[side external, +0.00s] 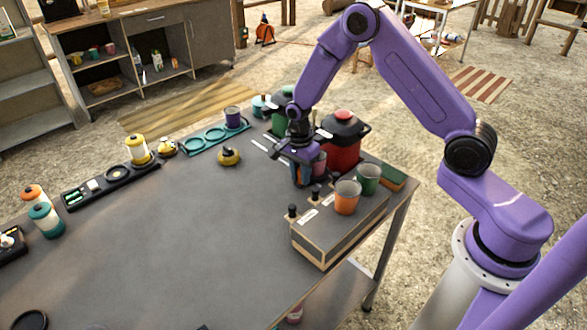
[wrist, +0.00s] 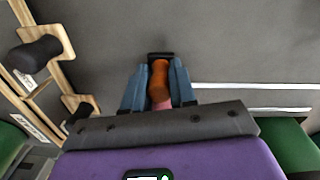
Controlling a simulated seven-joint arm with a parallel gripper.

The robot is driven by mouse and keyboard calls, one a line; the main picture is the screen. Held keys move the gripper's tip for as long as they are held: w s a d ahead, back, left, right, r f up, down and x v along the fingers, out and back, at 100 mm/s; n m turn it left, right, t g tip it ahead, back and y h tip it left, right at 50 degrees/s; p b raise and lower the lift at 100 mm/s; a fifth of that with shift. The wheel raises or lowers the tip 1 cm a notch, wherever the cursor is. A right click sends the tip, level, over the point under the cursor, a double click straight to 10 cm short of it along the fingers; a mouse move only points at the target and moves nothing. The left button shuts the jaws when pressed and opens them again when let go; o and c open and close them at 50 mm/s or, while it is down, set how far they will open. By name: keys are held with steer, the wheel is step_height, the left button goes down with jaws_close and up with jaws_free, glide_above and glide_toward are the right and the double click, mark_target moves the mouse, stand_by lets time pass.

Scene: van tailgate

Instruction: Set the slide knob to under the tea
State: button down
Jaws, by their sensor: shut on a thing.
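My gripper (side external: 300,180) points down at the right part of the grey table, behind the wooden box. In the wrist view its two blue fingers (wrist: 159,88) are shut on an orange-brown rounded knob (wrist: 159,78), with a black piece at its far end. A pink part shows just below the knob. I cannot tell from these views whether this is the slide knob. Two black knobs (side external: 316,193) stand on the wooden box (side external: 318,247) beside white labels; they also show in the wrist view (wrist: 36,54). I cannot make out which thing is the tea.
An orange cup (side external: 347,198) and a green cup (side external: 369,179) stand on the box. A red pot (side external: 342,150) with a black lid stands close behind my gripper. The table's middle is clear.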

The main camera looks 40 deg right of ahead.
steer(key=shift+s, duration=0.35)
steer(key=c, duration=0.9)
jaws_free()
steer(key=shift+w, duration=0.1)
steer(key=shift+w+r, duration=0.1)
steer(key=shift+r, duration=0.5)
step_height(320, 180, up, 16)
steer(key=shift+w, duration=0.35)
steer(key=shift+r, duration=0.1)
